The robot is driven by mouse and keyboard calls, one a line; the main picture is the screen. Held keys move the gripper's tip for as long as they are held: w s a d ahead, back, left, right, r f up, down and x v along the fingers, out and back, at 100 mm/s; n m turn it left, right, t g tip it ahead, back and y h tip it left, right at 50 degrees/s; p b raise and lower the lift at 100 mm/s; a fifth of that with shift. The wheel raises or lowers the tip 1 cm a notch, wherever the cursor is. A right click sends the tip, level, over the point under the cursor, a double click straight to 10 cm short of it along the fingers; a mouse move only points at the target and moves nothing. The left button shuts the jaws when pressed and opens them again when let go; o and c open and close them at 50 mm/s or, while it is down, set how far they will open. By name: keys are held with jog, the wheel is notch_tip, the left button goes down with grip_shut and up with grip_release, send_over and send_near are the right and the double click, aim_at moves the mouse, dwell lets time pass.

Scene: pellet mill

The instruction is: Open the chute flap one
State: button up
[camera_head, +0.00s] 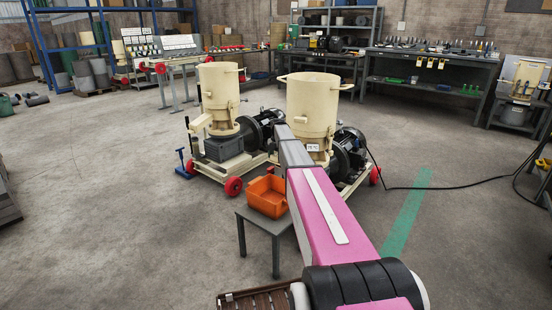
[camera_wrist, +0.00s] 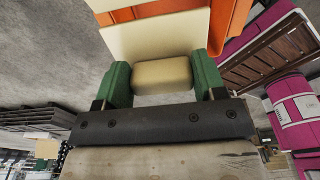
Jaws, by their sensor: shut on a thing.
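In the wrist view my gripper (camera_wrist: 162,76) has its green fingers on both sides of a cream, rounded block, shut on it. I take this block to be the handle of chute flap one (camera_wrist: 155,38), the flat cream plate just beyond it. How far the flap stands open cannot be told. In the head view my arm reaches to the right-hand cream pellet mill (camera_head: 311,105). My gripper and the flap are hidden there behind the arm.
An orange bin (camera_head: 267,196) stands on a small grey table (camera_head: 259,222) beside my arm; it also shows behind the flap in the wrist view (camera_wrist: 234,22). A second cream mill (camera_head: 219,96) stands left. A black cable (camera_head: 446,187) crosses the floor at right.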

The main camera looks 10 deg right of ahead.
jog(key=o, duration=1.3)
jog(key=shift+f, duration=0.1)
jog(key=r, duration=0.7)
jog(key=shift+w+d+r, duration=0.3)
jog(key=shift+d, duration=0.05)
jog(key=shift+s, duration=0.1)
